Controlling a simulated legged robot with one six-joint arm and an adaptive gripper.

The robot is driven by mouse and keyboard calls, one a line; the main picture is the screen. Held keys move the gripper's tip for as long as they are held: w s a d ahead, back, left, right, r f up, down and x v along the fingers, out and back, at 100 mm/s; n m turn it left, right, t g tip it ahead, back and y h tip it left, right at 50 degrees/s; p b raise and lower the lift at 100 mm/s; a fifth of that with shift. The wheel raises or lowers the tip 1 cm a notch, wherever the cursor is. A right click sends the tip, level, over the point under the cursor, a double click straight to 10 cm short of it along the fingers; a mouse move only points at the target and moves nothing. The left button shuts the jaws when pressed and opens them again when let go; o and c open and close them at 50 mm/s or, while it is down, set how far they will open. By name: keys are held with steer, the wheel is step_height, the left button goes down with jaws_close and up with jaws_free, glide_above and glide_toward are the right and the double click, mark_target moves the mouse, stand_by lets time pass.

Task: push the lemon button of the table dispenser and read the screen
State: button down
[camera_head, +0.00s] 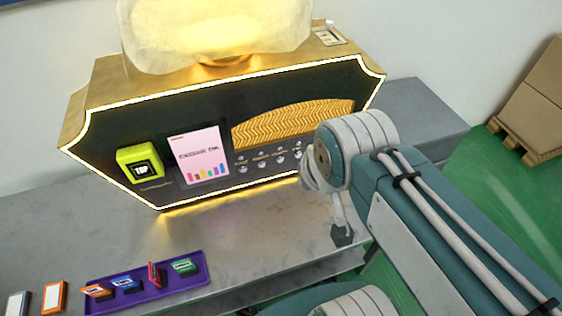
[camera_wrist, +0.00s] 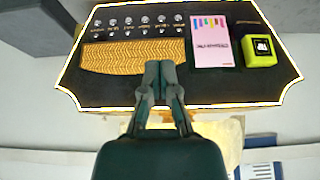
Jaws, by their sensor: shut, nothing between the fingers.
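The table dispenser (camera_head: 105,105) is a black-fronted gold box with a lit edge, on a grey table. Its pink screen (camera_head: 203,155) reads "CEDAR OK" above coloured bars. A row of small round buttons (camera_head: 261,161) runs below the gold wavy panel (camera_head: 290,125); my arm covers its right end. The wrist view shows the dispenser upside down, with the whole button row (camera_wrist: 138,20). The labels are too small to tell which is lemon. My gripper (camera_wrist: 161,68) is shut and empty, its tips over the wavy panel in that view, apart from the button row.
A yellow-green box (camera_head: 139,164) is left of the screen. A purple tray (camera_head: 150,288) with several small coloured items lies at the front left, with two loose items (camera_head: 54,297) beside it. Cardboard boxes (camera_head: 535,100) stand on a pallet at the right.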

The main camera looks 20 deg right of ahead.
stand_by(0.4)
steer(key=w+d+f+n+t+h, duration=0.15)
steer(key=w+d+f, duration=0.25)
steer(key=w+f, duration=0.4)
steer(key=w+d+f+n, duration=0.2)
steer(key=w+d+f, duration=0.3)
steer(key=w, duration=0.6)
steer(key=n+t+y, duration=0.1)
steer(key=n+y, duration=0.1)
steer(key=n, duration=0.1)
glide_toward(280, 160)
steer(key=s+d+r, duration=0.2)
steer(key=s+r, duration=0.1)
steer(key=s, duration=0.1)
step_height(280, 160, down, 11)
steer(key=s+a+n+y, duration=0.1)
steer(key=a+y, duration=0.1)
steer(key=shift+s+t, duration=0.35)
steer(key=shift+t, duration=0.1)
steer(key=shift+r+y, duration=0.1)
steer(key=shift+y, duration=0.15)
steer(key=w, duration=0.8)
steer(key=shift+w, duration=0.4)
steer(key=shift+w, duration=0.1)
steer(key=shift+w, duration=0.3)
